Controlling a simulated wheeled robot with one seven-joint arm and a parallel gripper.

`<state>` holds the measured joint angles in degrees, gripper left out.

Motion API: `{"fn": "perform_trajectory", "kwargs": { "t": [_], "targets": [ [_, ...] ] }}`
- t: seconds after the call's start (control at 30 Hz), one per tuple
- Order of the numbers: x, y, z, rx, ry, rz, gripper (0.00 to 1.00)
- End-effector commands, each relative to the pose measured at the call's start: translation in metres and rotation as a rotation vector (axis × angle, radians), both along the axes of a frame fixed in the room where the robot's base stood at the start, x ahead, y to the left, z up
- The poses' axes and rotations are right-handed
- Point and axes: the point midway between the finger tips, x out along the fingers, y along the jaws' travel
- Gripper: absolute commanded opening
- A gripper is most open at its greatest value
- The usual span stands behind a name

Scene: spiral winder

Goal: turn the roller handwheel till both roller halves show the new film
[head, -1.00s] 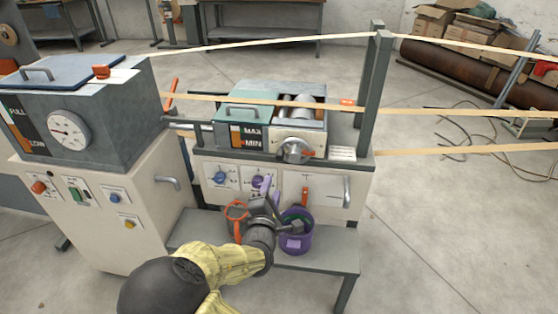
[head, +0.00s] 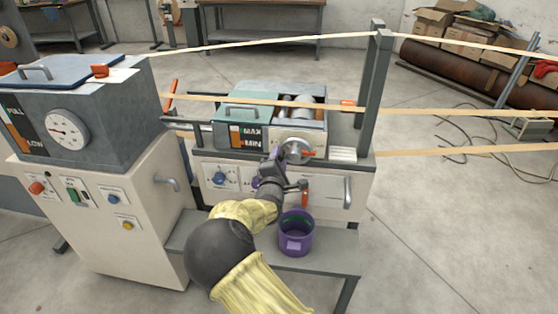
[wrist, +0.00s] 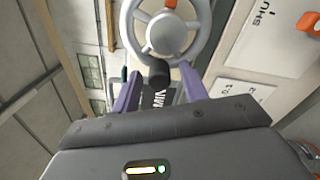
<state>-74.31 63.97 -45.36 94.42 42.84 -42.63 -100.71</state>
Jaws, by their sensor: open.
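The grey roller handwheel (head: 298,150) is on the front of the roller unit (head: 262,117). In the wrist view the handwheel (wrist: 166,32) fills the top middle, with a round hub, an orange mark and a dark knob (wrist: 159,73) at its lower rim. My gripper (head: 274,161) is just left of and below the wheel. In the wrist view my gripper (wrist: 159,88) is open, its purple fingers on either side of the knob; contact is not clear. The roller (head: 302,101) shows pale and small in the unit's opening, partly crossed by a strip; film on its halves cannot be told.
Pale strips run across the unit to a grey post (head: 374,80) at its right. A purple bucket (head: 296,236) stands on the shelf below, near my arm. An orange-handled lever (head: 304,194) is below the wheel. The gauge cabinet (head: 95,190) stands left.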

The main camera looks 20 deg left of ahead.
Motion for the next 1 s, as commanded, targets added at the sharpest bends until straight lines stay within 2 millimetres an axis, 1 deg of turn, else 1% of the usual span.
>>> {"fn": "perform_trajectory", "kwargs": {
  "t": [0.17, 0.2, 0.27, 0.3, 0.37, 0.4, 0.77, 1.0],
  "targets": [
    [-0.0001, -0.0001, -0.0001, 0.0, 0.0, 0.0, 0.44],
    [-0.0001, -0.0001, -0.0001, 0.0, 0.0, 0.0, 0.4],
    [-0.0002, 0.0, 0.0, 0.0, 0.0, 0.0, 0.28],
    [-0.0002, 0.0, 0.0, 0.0, 0.0, 0.0, 0.2],
    [-0.0002, 0.0, 0.0, 0.0, 0.0, 0.0, 0.08],
    [-0.0003, -0.0001, -0.0001, 0.0, 0.0, 0.0, 0.0],
    [-0.0002, -0.0005, 0.0015, 0.028, 0.006, -0.001, 0.0],
    [0.0001, -0.0014, 0.0064, 0.127, 0.031, -0.002, 0.0]
  ]
}}
